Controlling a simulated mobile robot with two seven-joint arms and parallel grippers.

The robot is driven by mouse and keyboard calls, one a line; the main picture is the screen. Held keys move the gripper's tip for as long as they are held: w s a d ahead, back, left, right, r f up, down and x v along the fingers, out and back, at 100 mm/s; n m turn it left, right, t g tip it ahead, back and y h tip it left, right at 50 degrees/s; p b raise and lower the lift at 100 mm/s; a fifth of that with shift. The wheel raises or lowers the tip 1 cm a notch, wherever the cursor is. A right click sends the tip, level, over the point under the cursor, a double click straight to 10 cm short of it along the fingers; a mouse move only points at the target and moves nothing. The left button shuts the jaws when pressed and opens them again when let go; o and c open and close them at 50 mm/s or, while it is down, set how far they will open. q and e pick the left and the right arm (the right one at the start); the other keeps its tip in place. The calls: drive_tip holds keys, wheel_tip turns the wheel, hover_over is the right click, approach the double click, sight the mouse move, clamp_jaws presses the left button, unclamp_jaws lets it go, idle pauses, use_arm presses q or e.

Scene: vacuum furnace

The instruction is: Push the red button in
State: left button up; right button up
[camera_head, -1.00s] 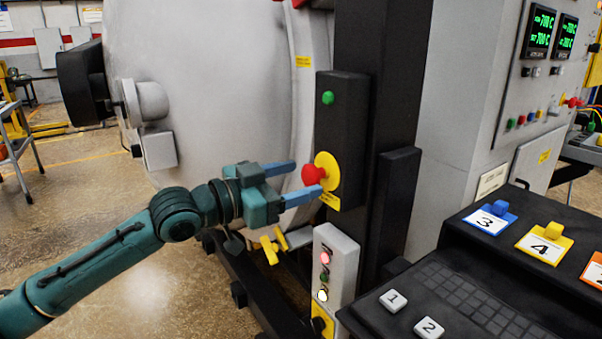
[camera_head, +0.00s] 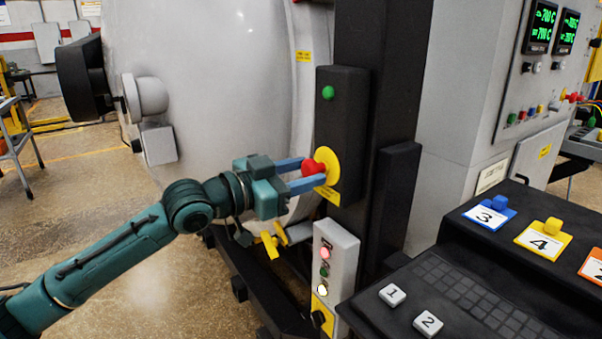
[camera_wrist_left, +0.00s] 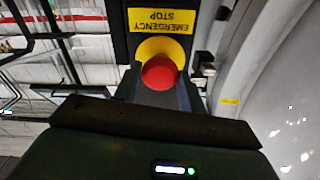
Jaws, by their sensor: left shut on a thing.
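The red button (camera_head: 310,168) is a mushroom head on a yellow round plate (camera_head: 329,161), mounted on a black upright box (camera_head: 343,115). My left gripper (camera_head: 306,172) comes in from the left with its blue fingers on either side of the red button, shut on it. In the left wrist view the red button (camera_wrist_left: 160,73) sits between the fingers, in front of the yellow plate (camera_wrist_left: 178,52), with an "EMERGENCY STOP" label (camera_wrist_left: 161,20) above it. The fingers hide part of the button's sides. My right gripper is not in view.
A green button (camera_head: 328,93) is higher on the same box. A grey panel (camera_head: 335,262) with lights stands below. The large pale furnace body (camera_head: 220,80) is behind my arm. A black console (camera_head: 455,300) with numbered tags and keys is at the right.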

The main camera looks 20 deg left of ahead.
use_arm(q)
drive_tip(key=c, duration=0.4)
drive_tip(key=shift+w+d+r+p, duration=0.2)
drive_tip(key=shift+w+d+p, duration=0.15)
drive_tip(key=shift+p, duration=0.4)
clamp_jaws()
drive_tip(key=shift+w+d, duration=0.1)
drive_tip(key=shift+w, duration=0.15)
drive_tip(key=shift+f, duration=0.15)
drive_tip(key=o, duration=1)
unclamp_jaws()
drive_tip(key=shift+c, duration=0.2)
drive_tip(key=shift+o, duration=0.7)
drive_tip(key=shift+w, duration=0.1)
drive_tip(key=shift+o, duration=1.1)
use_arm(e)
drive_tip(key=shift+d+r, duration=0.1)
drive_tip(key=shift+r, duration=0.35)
use_arm(q)
drive_tip(key=shift+f, duration=0.1)
